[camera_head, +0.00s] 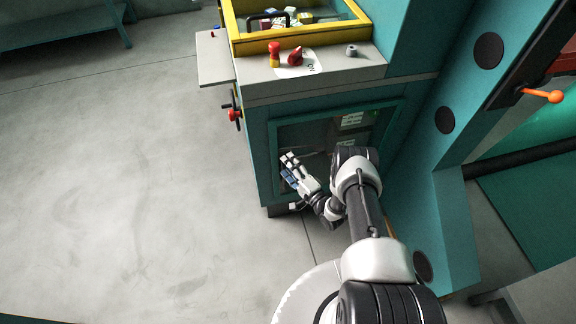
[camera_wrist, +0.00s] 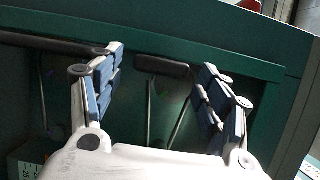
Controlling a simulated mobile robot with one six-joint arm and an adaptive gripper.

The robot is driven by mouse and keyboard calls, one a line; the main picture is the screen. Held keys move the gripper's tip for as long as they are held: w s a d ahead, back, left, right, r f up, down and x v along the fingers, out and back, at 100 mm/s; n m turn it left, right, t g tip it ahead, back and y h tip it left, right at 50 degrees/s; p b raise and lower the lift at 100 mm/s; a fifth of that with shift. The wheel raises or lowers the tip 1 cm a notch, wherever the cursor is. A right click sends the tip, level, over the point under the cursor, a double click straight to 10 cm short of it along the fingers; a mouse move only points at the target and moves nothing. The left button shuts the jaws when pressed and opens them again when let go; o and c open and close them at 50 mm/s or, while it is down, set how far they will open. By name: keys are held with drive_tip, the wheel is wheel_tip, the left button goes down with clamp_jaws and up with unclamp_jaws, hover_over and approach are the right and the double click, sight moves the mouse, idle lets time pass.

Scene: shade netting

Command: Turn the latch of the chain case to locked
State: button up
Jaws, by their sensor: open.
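The teal machine cabinet (camera_head: 257,150) stands ahead, with a framed front panel around a dark recess or window (camera_head: 315,133). I cannot tell for sure which part is the chain case or its latch. My gripper (camera_head: 289,170) is low in front of the panel's left side. In the wrist view my gripper (camera_wrist: 162,68) is open, with blue-padded fingers apart. A short dark bar (camera_wrist: 162,67) shows between the fingertips, in front of the teal frame (camera_wrist: 200,50); whether it touches a finger is unclear. A longer dark bar (camera_wrist: 45,42) reaches in from the left, partly behind the left finger.
A grey top (camera_head: 340,66) carries a red knob (camera_head: 295,57) and a red-yellow handle (camera_head: 274,55). A teal column (camera_head: 455,190) stands close on the right. The floor at left is clear.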

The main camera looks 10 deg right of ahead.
drive_tip(key=v, duration=1.1)
drive_tip(key=shift+s, duration=0.2)
